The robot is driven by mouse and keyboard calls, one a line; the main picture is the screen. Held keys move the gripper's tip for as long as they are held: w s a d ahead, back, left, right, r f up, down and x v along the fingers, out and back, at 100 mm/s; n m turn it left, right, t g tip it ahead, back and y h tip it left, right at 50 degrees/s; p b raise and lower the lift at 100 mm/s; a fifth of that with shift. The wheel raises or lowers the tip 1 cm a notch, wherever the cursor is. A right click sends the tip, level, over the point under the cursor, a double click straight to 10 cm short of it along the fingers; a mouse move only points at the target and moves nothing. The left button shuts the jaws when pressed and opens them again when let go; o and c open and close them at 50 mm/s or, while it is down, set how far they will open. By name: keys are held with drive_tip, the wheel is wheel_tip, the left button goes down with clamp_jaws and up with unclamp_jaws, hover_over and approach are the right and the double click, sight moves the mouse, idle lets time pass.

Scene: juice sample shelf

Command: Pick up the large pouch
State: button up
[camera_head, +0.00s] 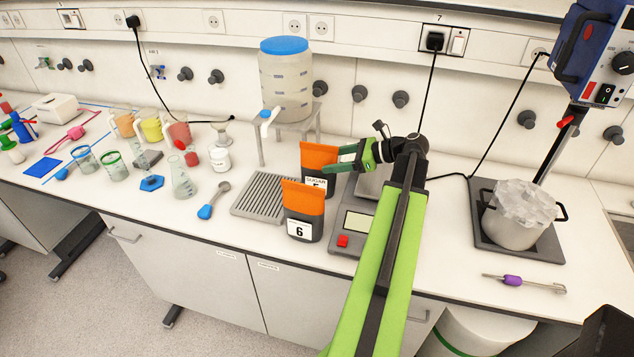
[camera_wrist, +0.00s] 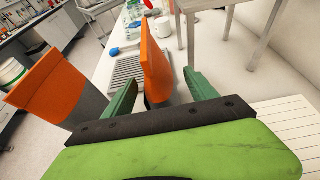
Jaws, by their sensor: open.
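Two grey pouches with orange tops stand upright on the bench. The rear pouch (camera_head: 318,157), with a label reading SUGAR, is partly hidden by the front pouch (camera_head: 303,199), labelled 6. I cannot tell for sure which is the large one. My gripper (camera_head: 336,159) is open at the right side of the rear pouch. In the wrist view, the rear pouch (camera_wrist: 155,58) stands edge-on ahead, between my two spread green fingers (camera_wrist: 160,78). The front pouch (camera_wrist: 48,82) is outside the left finger. The lower part of the rear pouch is hidden behind my gripper.
A scale (camera_head: 352,238) lies under my arm, right of the front pouch. A ribbed drain tray (camera_head: 262,196) lies to the left. A blue-lidded tank (camera_head: 286,90) on a metal stand is behind. A pot (camera_head: 514,232) stands at right; glassware is left.

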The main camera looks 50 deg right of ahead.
sight(319, 163)
drive_tip(key=b+x, duration=0.1)
drive_tip(key=x, duration=0.3)
drive_tip(key=shift+a+f+b, duration=0.15)
drive_tip(key=shift+a+b, duration=0.2)
drive_tip(key=shift+b, duration=0.05)
drive_tip(key=shift+w+a, duration=0.15)
drive_tip(key=shift+w, duration=0.25)
clamp_jaws()
